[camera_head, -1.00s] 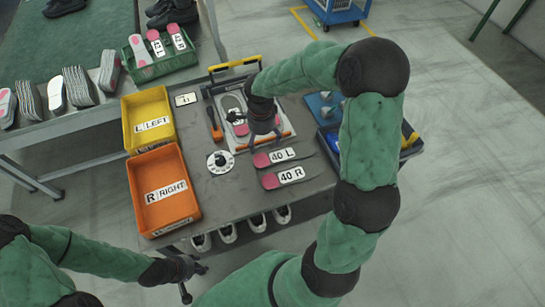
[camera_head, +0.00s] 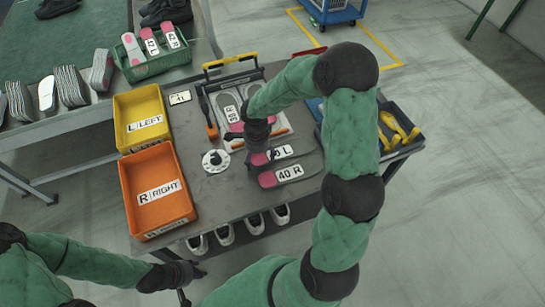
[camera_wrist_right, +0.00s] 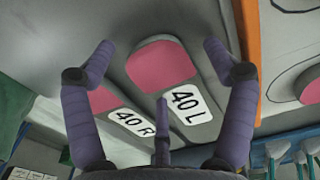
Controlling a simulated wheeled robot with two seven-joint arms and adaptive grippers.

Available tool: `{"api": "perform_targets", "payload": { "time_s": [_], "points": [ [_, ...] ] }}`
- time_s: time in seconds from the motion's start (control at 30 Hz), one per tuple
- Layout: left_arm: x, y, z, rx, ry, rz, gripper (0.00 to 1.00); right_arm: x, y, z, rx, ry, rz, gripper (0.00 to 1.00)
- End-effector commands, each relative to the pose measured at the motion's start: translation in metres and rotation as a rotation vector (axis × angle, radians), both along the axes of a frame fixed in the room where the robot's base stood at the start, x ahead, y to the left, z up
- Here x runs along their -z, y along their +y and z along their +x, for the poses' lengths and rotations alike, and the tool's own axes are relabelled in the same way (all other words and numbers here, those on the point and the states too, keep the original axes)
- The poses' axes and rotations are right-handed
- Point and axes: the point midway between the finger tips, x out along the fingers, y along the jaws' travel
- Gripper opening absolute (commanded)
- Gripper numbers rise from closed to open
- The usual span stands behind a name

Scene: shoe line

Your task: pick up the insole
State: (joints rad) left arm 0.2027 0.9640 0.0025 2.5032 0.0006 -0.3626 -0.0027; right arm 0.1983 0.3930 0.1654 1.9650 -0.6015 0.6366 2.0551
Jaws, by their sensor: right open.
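Two grey insoles with pink heels lie side by side on the dark table: the "40 L" insole (camera_head: 284,152) and, nearer, the "40 R" insole (camera_head: 290,174). My right gripper (camera_head: 252,158) is above the pink end of the "40 L" insole. In the right wrist view its purple fingers (camera_wrist_right: 159,48) are spread wide, empty. The "40 L" insole (camera_wrist_right: 165,65) lies between and beyond them, and the "40 R" insole (camera_wrist_right: 112,108) is partly behind the left finger. My left gripper (camera_head: 190,277) hangs at the lower left, away from the insoles; its opening is unclear.
A framed fixture (camera_head: 283,118) holding insoles stands just behind. A round white dial (camera_head: 216,161) is left of my right gripper. A yellow bin (camera_head: 118,120) and an orange bin (camera_head: 125,190) line the left side. Shoes (camera_head: 225,234) sit under the front edge.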

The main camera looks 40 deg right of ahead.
Motion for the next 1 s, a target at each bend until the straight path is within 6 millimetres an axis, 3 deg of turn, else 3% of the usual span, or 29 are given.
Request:
{"api": "perform_targets", "payload": {
  "time_s": [0.2,0.37,0.4,0.8,1.0],
  "points": [
    [-0.001,0.000,0.000,0.000,0.000,0.000,0.40,0.000,0.000,0.000,0.000,-0.001,0.000,0.82],
    [-0.001,0.000,0.000,0.000,0.000,0.000,0.40,0.000,0.000,0.000,0.000,-0.001,0.000,0.37],
    [-0.001,0.000,0.000,0.000,0.000,0.000,0.40,0.000,0.000,0.000,0.000,-0.001,0.000,0.34],
    [-0.001,0.000,0.000,0.000,0.000,0.000,0.40,0.000,0.001,-0.001,0.000,0.003,0.002,0.34],
    [-0.009,0.000,0.000,0.000,0.000,0.000,0.40,-0.015,0.000,0.000,0.001,0.001,0.001,0.34]
  ]
}}
